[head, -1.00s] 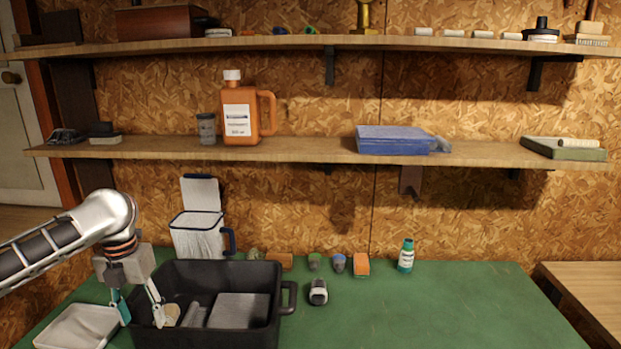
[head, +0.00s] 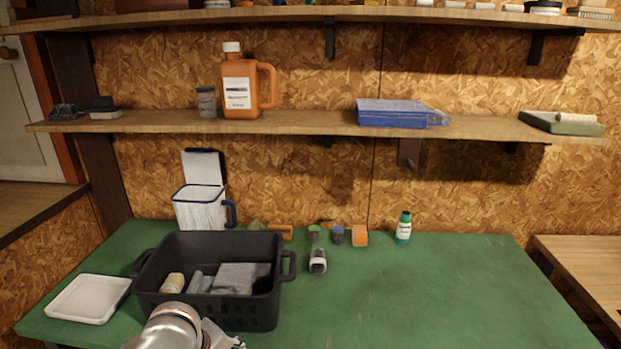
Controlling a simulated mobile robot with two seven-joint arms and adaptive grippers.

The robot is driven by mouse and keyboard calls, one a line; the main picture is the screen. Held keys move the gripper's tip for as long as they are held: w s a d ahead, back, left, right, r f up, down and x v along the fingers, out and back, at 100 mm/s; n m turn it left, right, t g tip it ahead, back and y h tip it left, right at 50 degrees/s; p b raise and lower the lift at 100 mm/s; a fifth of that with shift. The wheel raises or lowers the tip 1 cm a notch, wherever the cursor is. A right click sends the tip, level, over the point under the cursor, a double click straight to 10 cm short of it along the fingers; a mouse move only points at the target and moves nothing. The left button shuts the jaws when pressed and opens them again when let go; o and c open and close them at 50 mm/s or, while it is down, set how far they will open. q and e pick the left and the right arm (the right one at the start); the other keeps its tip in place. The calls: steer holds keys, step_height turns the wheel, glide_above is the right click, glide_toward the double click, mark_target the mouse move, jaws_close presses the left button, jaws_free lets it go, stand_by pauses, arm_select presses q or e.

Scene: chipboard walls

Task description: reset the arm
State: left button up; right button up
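My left arm (head: 168,328) shows only as a rounded metal link at the bottom edge, in front of the black crate (head: 212,314). A small part of my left gripper (head: 222,337) shows just right of that link, cut off by the picture edge. Its fingers cannot be made out, so I cannot tell whether it is open or shut. My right gripper is not in view. The crate holds a light tan item (head: 173,283) and grey cloth-like items (head: 240,277).
A white tray (head: 88,299) lies left of the crate. Behind stand a white bin with an open lid (head: 203,207), several small items and a green-white bottle (head: 403,228). The right part of the green table (head: 430,300) is clear. Shelves hang above.

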arm_select(q)
steer(key=s+a+r+n+t+y, duration=0.1)
steer(key=s+a+n+t+y, duration=0.35)
steer(key=s+a+n, duration=1.4)
steer(key=w+d+f+n+t+h, duration=0.2)
steer(key=d+f+h, duration=0.3)
steer(key=d+f, duration=1)
steer(key=shift+d+n, duration=0.25)
steer(key=shift+n, duration=0.6)
steer(key=shift+f, duration=0.1)
